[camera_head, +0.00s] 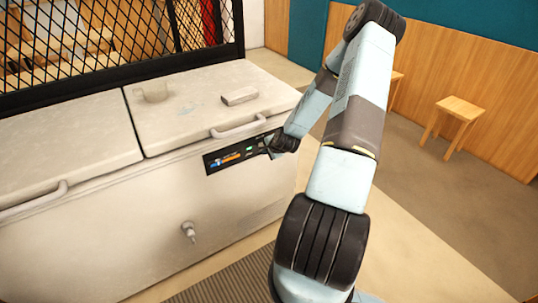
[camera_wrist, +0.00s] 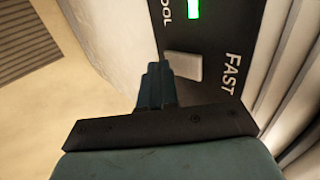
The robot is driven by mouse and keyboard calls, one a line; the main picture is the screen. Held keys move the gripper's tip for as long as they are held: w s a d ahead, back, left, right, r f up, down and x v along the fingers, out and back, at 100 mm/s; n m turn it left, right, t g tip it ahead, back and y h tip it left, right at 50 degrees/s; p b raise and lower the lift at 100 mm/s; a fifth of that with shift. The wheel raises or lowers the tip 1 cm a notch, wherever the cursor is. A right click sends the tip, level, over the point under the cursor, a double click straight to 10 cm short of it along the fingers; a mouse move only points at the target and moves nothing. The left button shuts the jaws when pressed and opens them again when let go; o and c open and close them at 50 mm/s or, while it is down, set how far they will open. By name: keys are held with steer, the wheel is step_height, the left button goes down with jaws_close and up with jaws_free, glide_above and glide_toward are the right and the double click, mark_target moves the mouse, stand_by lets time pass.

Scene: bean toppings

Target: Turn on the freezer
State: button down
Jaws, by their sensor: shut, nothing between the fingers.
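The freezer (camera_head: 110,225) is a long, worn white chest with two closed lids. A black control panel (camera_head: 222,161) with coloured markings is on its front, below the right lid's handle. My gripper (camera_head: 268,149) is at the right end of this panel. In the wrist view my gripper (camera_wrist: 157,75) is shut and empty. Its fingertips are just left of a pale rectangular switch (camera_wrist: 183,66) on the panel (camera_wrist: 232,45); I cannot tell whether they touch it. A lit green light (camera_wrist: 193,8) is above the switch, and the word "FAST" is to its right.
A grey handle (camera_head: 238,127) sticks out just above the panel. Black mesh (camera_head: 100,45) rises behind. A tap (camera_head: 188,231) is low on the front. A stool (camera_head: 457,112) stands right; floor between is clear.

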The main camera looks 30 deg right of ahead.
steer(key=shift+w, duration=0.2)
steer(key=shift+w+f, duration=0.1)
steer(key=shift+w, duration=0.1)
stand_by(0.5)
steer(key=shift+r, duration=0.85)
steer(key=shift+s, duration=0.1)
